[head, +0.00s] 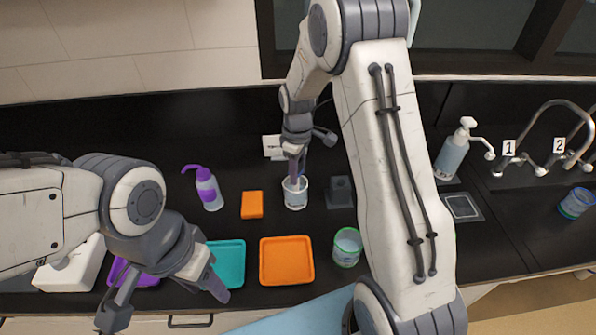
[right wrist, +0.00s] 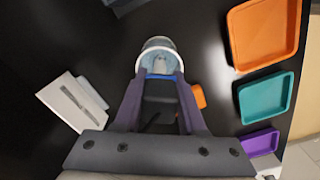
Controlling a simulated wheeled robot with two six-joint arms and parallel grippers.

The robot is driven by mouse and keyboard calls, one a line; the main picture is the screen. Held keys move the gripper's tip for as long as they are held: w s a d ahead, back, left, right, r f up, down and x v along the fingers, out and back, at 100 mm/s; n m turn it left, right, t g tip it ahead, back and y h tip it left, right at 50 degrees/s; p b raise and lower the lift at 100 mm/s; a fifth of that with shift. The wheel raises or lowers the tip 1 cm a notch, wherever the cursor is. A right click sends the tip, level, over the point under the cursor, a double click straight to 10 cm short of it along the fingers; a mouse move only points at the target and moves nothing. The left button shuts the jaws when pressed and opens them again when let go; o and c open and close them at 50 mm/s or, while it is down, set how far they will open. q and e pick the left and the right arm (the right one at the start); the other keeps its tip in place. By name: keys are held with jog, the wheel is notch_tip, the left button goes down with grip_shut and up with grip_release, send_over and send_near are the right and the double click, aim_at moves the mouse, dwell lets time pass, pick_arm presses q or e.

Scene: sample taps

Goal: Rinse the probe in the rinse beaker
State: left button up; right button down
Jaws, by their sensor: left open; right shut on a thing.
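My right gripper (head: 294,172) is shut on the probe and points down over the rinse beaker (head: 296,198), a clear cup with a white label. In the right wrist view the dark probe body (right wrist: 160,92) sits between my purple fingers, and its lower end reaches into the mouth of the beaker (right wrist: 158,45). The probe tip and its depth are hard to make out. My left gripper (head: 165,300) is open and empty, low at the left near the counter's front edge.
Orange (head: 287,280), teal (head: 228,262) and purple trays lie along the front. A purple-capped wash bottle (head: 208,190), an orange block (head: 252,205), a dark holder (head: 340,192) and a green-rimmed beaker (head: 347,247) stand nearby. A soap bottle (head: 453,152) and taps are right.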

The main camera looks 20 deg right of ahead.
jog(key=shift+r+p, duration=3.25)
jog(key=shift+r, duration=1.05)
jog(key=shift+r, duration=0.1)
notch_tip(320, 180, up, 3)
jog(key=p, duration=0.2)
jog(key=shift+p, duration=0.35)
